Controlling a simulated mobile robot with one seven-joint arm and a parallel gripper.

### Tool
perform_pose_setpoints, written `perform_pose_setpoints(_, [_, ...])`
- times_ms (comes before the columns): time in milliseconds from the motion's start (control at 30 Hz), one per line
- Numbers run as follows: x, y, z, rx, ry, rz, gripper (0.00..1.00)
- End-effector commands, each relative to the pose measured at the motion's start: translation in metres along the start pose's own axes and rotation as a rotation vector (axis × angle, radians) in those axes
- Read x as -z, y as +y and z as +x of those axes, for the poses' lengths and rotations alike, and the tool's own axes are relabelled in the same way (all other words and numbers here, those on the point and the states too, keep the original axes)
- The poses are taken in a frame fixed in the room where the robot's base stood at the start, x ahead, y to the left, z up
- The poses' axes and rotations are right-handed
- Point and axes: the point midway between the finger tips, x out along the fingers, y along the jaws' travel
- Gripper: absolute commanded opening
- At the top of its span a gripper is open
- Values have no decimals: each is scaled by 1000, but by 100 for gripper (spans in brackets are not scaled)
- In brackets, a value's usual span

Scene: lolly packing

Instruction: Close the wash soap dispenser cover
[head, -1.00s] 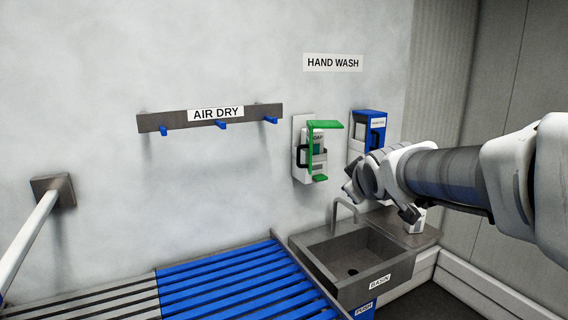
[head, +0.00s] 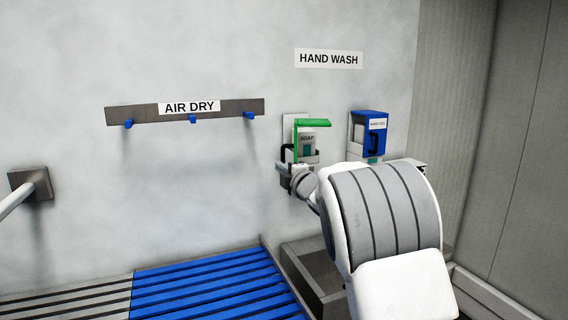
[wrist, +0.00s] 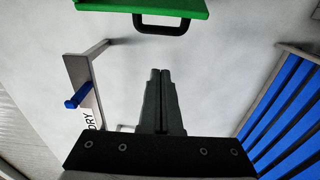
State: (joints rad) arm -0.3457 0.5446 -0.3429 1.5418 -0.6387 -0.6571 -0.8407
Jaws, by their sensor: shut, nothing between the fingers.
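The wash soap dispenser (head: 307,138) hangs on the wall under the HAND WASH sign. Its green cover (head: 315,122) stands open, its top edge sticking out from the body. The lower part of the dispenser is hidden by my arm. In the wrist view a green panel (wrist: 150,7), apparently the cover, shows at the top edge with a black handle (wrist: 165,25) below it. My gripper (wrist: 160,72) is shut and empty, its tips pointing towards the handle but apart from it. In the head view the gripper is mostly hidden, near the dispenser's lower left.
A blue dispenser (head: 369,133) hangs to the right of the soap. A rail with blue hooks (head: 187,111) marked AIR DRY is on the wall at left. A blue slatted bench (head: 205,285) is below, and the basin (head: 305,262) is partly behind my arm.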

Motion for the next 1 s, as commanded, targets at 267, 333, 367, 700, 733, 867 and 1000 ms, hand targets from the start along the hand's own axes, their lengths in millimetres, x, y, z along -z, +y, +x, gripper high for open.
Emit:
perform_pose_setpoints(267, [4,-1,19,-4,13,-16,0])
perform_pose_setpoints(333, [4,-1,28,-3,13,-16,0])
perform_pose_setpoints(367, [4,-1,32,-3,13,-15,0])
perform_pose_setpoints(700, [4,0,78,-3,12,-14,0])
perform_pose_setpoints(733, [4,-1,81,-3,12,-13,0])
perform_pose_setpoints(867, [4,0,96,-3,12,-14,0])
perform_pose_setpoints(1000, [-6,1,96,-3,7,-12,0])
